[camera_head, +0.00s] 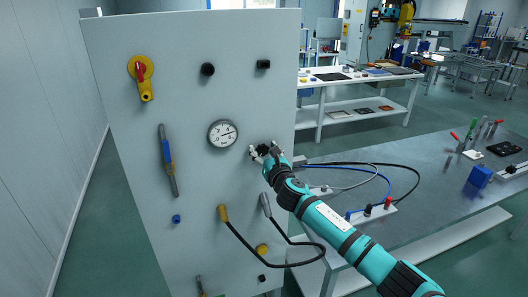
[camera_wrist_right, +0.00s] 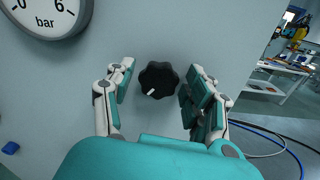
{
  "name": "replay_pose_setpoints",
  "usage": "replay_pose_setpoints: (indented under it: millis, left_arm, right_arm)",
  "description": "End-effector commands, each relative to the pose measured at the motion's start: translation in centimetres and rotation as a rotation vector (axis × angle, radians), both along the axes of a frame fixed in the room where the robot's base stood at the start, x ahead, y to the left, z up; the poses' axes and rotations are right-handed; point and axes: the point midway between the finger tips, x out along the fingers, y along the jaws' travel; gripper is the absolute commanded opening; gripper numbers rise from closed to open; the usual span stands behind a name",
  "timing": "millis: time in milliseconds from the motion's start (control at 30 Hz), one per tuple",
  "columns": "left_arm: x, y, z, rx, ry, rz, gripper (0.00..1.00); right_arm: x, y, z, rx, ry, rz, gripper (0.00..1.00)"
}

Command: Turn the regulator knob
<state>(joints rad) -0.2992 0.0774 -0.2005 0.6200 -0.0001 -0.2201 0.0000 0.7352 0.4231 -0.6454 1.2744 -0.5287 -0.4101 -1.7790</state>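The regulator knob (camera_wrist_right: 159,80) is a black lobed knob with a white mark pointing to its lower left, on the grey panel (camera_head: 190,210). My right gripper (camera_head: 264,151) is at the panel, just right of the round pressure gauge (camera_head: 222,133). In the right wrist view the gripper (camera_wrist_right: 158,88) is open, with one finger on each side of the knob and gaps between. In the head view the gripper largely hides the knob. The gauge, marked in bar, also shows in the wrist view (camera_wrist_right: 45,12). My left gripper is in neither view.
A grey workbench (camera_head: 430,165) with cables and tools stands at right.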

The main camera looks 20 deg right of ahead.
Motion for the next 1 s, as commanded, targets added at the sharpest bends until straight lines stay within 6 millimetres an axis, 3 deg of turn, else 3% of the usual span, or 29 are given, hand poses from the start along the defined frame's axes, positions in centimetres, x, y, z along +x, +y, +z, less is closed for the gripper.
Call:
replay_pose_setpoints:
  millis: [33, 333, 667, 1000]
  left_arm:
    - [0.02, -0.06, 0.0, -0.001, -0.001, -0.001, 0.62]
    - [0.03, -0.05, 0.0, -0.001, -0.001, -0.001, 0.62]
    - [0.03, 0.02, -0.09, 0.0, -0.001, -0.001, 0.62]
    - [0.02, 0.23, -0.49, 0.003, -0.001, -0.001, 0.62]
  right_arm:
    - [-0.01, 0.0, -0.01, 0.0, 0.0, 0.0, 0.45]
    - [-0.02, -0.01, -0.02, 0.0, 0.0, 0.0, 0.07]
    - [-0.03, -0.02, -0.05, 0.051, 0.002, 0.0, 0.06]
    - [-0.03, -0.12, -0.12, 0.291, 0.01, 0.0, 0.06]
